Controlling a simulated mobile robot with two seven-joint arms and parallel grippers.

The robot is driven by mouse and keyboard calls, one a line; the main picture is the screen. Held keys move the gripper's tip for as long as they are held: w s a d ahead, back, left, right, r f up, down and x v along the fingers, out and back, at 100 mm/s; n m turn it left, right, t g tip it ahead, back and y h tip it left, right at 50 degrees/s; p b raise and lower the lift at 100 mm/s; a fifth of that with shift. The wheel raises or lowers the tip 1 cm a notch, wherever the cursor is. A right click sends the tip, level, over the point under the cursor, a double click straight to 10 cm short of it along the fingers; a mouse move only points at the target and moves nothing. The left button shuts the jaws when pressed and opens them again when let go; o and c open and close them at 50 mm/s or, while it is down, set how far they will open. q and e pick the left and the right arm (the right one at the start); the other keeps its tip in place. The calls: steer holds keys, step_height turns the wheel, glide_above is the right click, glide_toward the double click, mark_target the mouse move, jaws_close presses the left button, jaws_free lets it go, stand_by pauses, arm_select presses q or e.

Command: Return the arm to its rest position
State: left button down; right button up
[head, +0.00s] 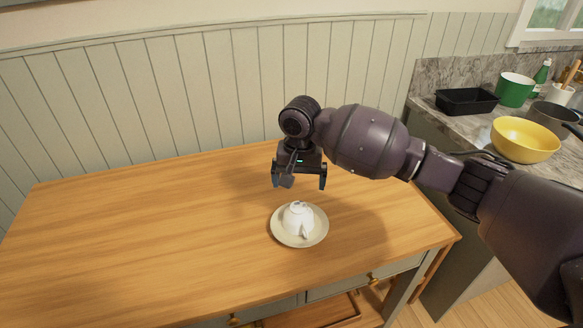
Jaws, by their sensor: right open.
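My right arm (370,143) comes in from the right and reaches over the wooden table (130,240). My right gripper (299,184) points down with its two fingers apart and nothing between them. It hangs in the air just above and behind a white cup-like piece (296,216), apart from it. The white piece looks upside down and rests on a pale saucer (283,236) near the table's front right. My left gripper is not in view.
A counter on the right holds a black tray (466,101), a green pot (514,90), a yellow bowl (525,140) and a dark pan (557,117). A panelled wall (200,90) stands behind the table. The table's left side is clear.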

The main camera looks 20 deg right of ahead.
steer(key=s+a+f+n, duration=0.1)
steer(key=s+f, duration=0.1)
steer(key=s+a+f+n+y, duration=0.1)
steer(key=s+f, duration=0.2)
steer(key=s+a+f+n, duration=0.1)
steer(key=s+f, duration=0.1)
steer(key=s, duration=0.1)
steer(key=shift+s+a+f+y, duration=0.1)
steer(key=shift+f+y, duration=0.2)
steer(key=shift+n+t+y, duration=0.6)
steer(key=shift+n+t, duration=0.2)
steer(key=s+f, duration=0.1)
steer(key=s, duration=0.1)
steer(key=s+f, duration=0.1)
steer(key=s, duration=0.1)
steer(key=s+f, duration=0.1)
steer(key=s, duration=0.2)
steer(key=shift+f, duration=0.15)
steer(key=s+d+t+h, duration=0.1)
steer(key=s+d+h, duration=0.1)
steer(key=s+d, duration=0.65)
steer(key=s+d+t+h, duration=0.15)
steer(key=s+d, duration=0.35)
steer(key=s, duration=0.6)
steer(key=w+f+t, duration=0.7)
steer(key=f, duration=0.3)
steer(key=shift+d+f+n, duration=0.15)
steer(key=shift+d+n, duration=0.1)
steer(key=shift+n, duration=0.05)
